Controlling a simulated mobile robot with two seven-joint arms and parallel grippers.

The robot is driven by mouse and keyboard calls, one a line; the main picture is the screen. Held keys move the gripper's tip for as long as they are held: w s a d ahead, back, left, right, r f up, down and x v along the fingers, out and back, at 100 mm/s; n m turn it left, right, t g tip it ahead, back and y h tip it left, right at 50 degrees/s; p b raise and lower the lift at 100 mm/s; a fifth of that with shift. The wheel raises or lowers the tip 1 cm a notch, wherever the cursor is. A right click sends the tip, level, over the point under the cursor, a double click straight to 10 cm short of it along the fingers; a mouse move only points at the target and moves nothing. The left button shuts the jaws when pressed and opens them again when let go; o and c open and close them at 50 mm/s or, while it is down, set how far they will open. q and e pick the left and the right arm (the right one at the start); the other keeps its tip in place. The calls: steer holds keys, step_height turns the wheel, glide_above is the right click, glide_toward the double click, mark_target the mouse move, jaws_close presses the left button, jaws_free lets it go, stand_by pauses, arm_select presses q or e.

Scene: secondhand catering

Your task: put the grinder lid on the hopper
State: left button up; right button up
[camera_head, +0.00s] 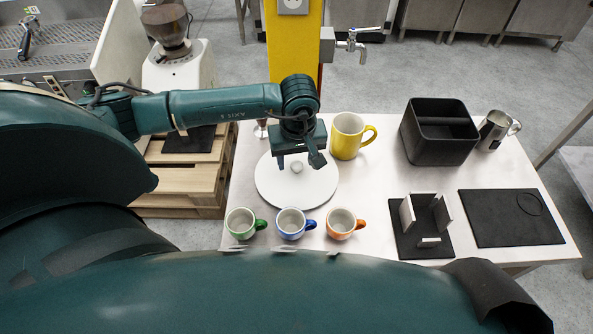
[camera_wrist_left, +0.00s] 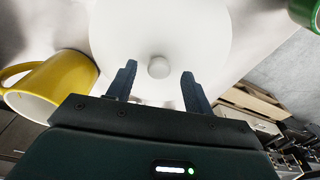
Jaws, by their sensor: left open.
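A white round disc with a small knob, which looks like the grinder lid (camera_head: 272,192), lies flat on the table; it also shows in the left wrist view (camera_wrist_left: 120,35). My left gripper (camera_head: 299,161) hangs above it, pointing down. In the left wrist view its open fingers (camera_wrist_left: 159,70) stand on either side of the knob (camera_wrist_left: 158,67), with gaps to it; their height over the disc is hard to tell. The brown hopper (camera_head: 168,25) sits on the white grinder (camera_head: 180,70) at the back left. My right gripper is not in view.
Green (camera_head: 239,222), blue (camera_head: 291,222) and orange (camera_head: 340,222) cups stand in front of the disc. A yellow mug (camera_head: 345,138) stands close behind it, right. A black bin (camera_head: 432,148) and steel jug (camera_head: 492,132) stand farther right. A yellow post (camera_head: 293,45) rises behind.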

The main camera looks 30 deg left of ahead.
arm_select(q)
steer(key=shift+w+f, duration=0.15)
steer(key=shift+f, duration=0.7)
steer(key=shift+c, duration=0.2)
jaws_close()
steer(key=shift+r, duration=0.1)
